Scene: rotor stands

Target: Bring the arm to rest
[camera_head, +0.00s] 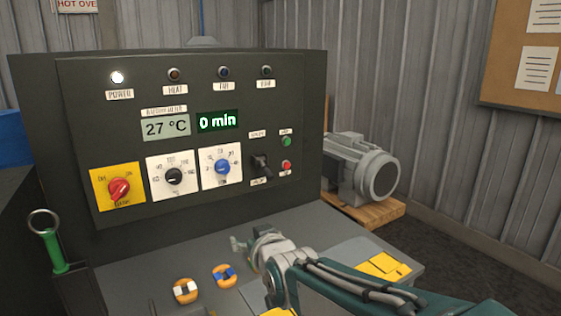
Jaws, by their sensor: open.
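My arm (330,285) reaches in from the lower right, over the grey bench top. My gripper (237,244) is at its far end, small in the picture, pointing left toward the front of the dark control panel (100,235). It is open, and I see nothing held in it. Part of the bench behind the arm is hidden.
Two orange round pieces (224,275) (186,291) lie on the bench top (150,270) left of the arm. A yellow piece (384,264) lies to its right. A green handle with a ring (53,252) stands far left. A grey motor (360,168) sits on a wooden pallet behind.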

